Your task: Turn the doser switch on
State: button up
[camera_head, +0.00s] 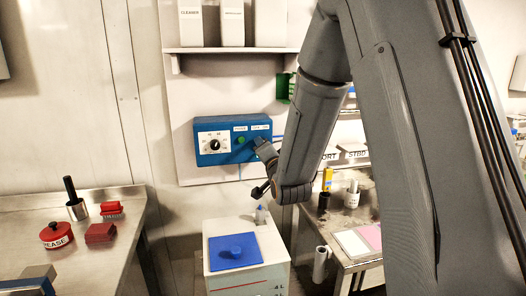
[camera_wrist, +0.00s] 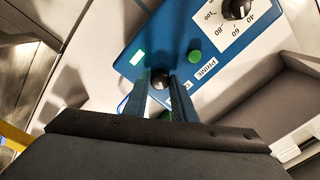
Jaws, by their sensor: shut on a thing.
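The blue doser box (camera_head: 228,158) is on the wall panel, and its blue face (camera_wrist: 165,40) fills the upper middle of the wrist view. The doser switch (camera_wrist: 158,76) is a small black knob near the box's edge. My gripper (camera_wrist: 161,84) has its two fingers closed around this knob, one on each side. In the head view my gripper (camera_head: 262,147) reaches the right end of the box and hides the switch. The switch's exact angle is hard to tell.
A green PRIME button (camera_wrist: 194,56) and a black dial (camera_wrist: 236,8) sit beside the switch. Below the box stands a white tank (camera_head: 250,275) with a blue lid (camera_head: 233,262). A shelf (camera_head: 235,50) with containers is above. Steel benches flank both sides.

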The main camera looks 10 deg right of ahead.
dwell(0.4)
jog(key=o, duration=1)
jog(key=shift+o, duration=0.2)
jog(key=s+b, duration=0.2)
jog(key=s, duration=0.6)
jog(key=shift+d+f, duration=0.1)
jog(key=shift+f, duration=0.05)
